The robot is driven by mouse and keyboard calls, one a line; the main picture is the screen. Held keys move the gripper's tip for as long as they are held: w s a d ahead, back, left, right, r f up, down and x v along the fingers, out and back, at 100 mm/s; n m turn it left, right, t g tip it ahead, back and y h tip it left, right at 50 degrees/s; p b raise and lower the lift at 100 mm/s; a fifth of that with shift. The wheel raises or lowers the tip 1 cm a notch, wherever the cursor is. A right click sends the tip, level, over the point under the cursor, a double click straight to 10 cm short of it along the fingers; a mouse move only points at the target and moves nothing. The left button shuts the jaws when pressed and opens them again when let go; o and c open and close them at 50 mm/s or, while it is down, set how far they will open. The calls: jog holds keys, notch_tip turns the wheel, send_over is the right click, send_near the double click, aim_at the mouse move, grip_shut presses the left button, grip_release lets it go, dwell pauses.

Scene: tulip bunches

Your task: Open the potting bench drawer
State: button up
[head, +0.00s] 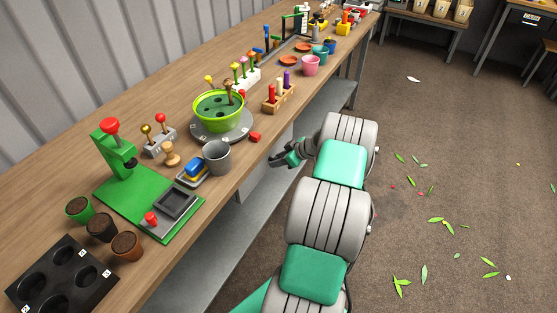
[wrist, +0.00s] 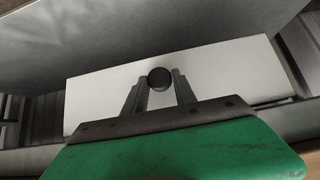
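The drawer of the potting bench (head: 262,166) shows as a pale box under the bench top, partly hidden by the bench edge and my gripper. In the wrist view its plain white front (wrist: 225,72) fills the middle, with a dark round knob (wrist: 160,78) on it. My gripper (head: 280,159) is at the drawer front, below the bench edge. In the wrist view my gripper's two fingers (wrist: 160,88) lie on either side of the knob, which fills the space between their tips. How far out the drawer stands is hard to tell.
The bench top (head: 232,58) above carries a green pot (head: 218,112), a grey cup (head: 217,156) near the front edge, and tools. A grey lower shelf (head: 215,240) runs beneath. The floor (head: 460,140) to the right is open, with scattered leaves.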

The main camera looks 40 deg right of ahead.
grip_shut()
dwell(0.9)
